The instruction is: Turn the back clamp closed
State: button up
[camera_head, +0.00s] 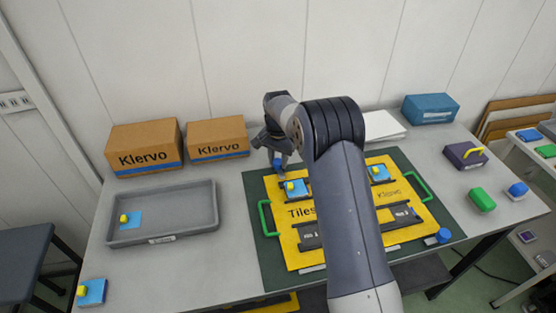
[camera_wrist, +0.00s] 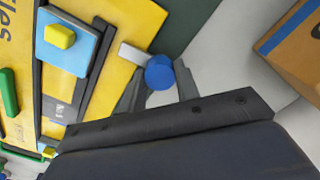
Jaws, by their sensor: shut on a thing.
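The back clamp has a round blue knob (camera_wrist: 160,72) with a short white bar (camera_wrist: 131,53) beside it in the wrist view. The bar reaches from the knob over the edge of the yellow board (camera_wrist: 112,75). In the head view a bit of the blue knob (camera_head: 278,163) shows below my gripper (camera_head: 272,150), at the board's back left edge. In the wrist view my gripper (camera_wrist: 160,80) has one finger on each side of the knob and is shut on it. The yellow board (camera_head: 285,243) lies on a dark green mat (camera_head: 258,190).
Two blue tiles with yellow knobs (camera_head: 293,188) (camera_head: 378,174) sit on the board. Another blue knob (camera_head: 443,235) stands at its front right. Cardboard boxes (camera_head: 143,147) (camera_head: 217,138) stand left of my gripper. A grey tray (camera_head: 165,230) lies at left. My arm hides the board's middle.

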aim_at(278, 161)
jog(key=shift+m, duration=0.5)
jog(key=o, duration=1)
jog(key=shift+c, duration=0.2)
jog(key=shift+r, duration=0.1)
notch_tip(278, 161, up, 11)
jog(key=b, duration=0.1)
jog(key=shift+f, duration=0.3)
notch_tip(278, 161, down, 11)
jog(key=shift+r+p, duration=0.15)
jog(key=shift+p, duration=0.35)
